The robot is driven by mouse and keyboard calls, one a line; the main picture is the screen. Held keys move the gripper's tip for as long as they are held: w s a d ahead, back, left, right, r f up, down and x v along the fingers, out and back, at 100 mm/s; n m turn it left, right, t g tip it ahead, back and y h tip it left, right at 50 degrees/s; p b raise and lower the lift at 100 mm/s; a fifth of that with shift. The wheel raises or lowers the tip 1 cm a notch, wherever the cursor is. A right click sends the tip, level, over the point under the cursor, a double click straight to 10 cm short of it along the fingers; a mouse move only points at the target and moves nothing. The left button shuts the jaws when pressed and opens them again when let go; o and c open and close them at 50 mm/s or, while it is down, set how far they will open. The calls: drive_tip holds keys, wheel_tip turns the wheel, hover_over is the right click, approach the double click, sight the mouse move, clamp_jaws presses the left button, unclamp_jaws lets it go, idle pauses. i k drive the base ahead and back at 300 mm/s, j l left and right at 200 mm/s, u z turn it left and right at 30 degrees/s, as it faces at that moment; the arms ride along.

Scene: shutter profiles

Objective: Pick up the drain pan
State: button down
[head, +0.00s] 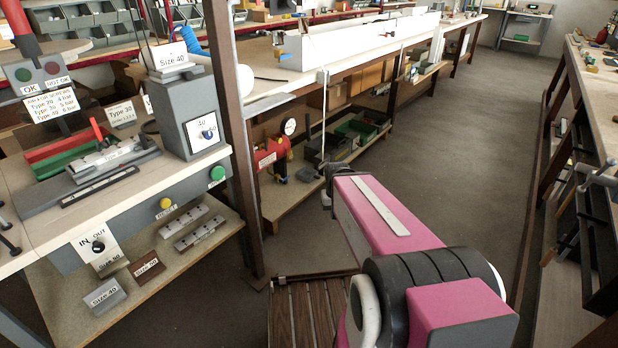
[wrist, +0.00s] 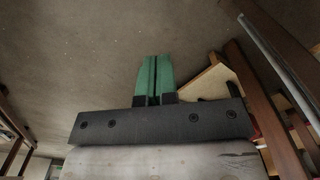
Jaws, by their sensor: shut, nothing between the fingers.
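I cannot make out a drain pan for certain in either view. Dark and green open trays (head: 358,130) sit on the low shelf under the long bench in the head view; I cannot tell whether one of them is the pan. My gripper (wrist: 154,62) shows in the wrist view as two green fingers side by side, shut and empty, with bare floor beyond them. In the head view my pink arm reaches forward, and its far end hides the gripper.
A workstation (head: 125,215) with control knobs stands at left beside a brown post (head: 236,140). A slatted wooden piece (head: 312,312) lies low in front. The grey aisle floor (head: 460,150) is clear, with another bench (head: 598,95) at right.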

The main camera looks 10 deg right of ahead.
sight(306, 174)
drive_tip(key=i+j+u, duration=0.1)
drive_tip(key=i+l+u, duration=0.15)
drive_tip(key=i, duration=0.15)
drive_tip(key=i+l+u, duration=0.15)
drive_tip(key=i, duration=0.15)
drive_tip(key=i+l+u, duration=0.35)
drive_tip(key=l, duration=0.55)
drive_tip(key=i+l+u, duration=0.15)
drive_tip(key=l+u, duration=0.25)
drive_tip(key=l, duration=0.5)
drive_tip(key=l+u, duration=0.35)
drive_tip(key=l, duration=0.65)
drive_tip(key=l+u, duration=0.35)
drive_tip(key=l, duration=0.65)
drive_tip(key=k+l+u, duration=0.35)
drive_tip(key=l, duration=0.6)
drive_tip(key=k+l+u, duration=0.2)
drive_tip(key=l+u, duration=0.2)
drive_tip(key=l, duration=0.55)
drive_tip(key=k+l+u, duration=0.35)
drive_tip(key=l, duration=0.45)
drive_tip(key=k+l+u, duration=0.35)
drive_tip(key=k+l, duration=0.25)
drive_tip(key=l, duration=0.1)
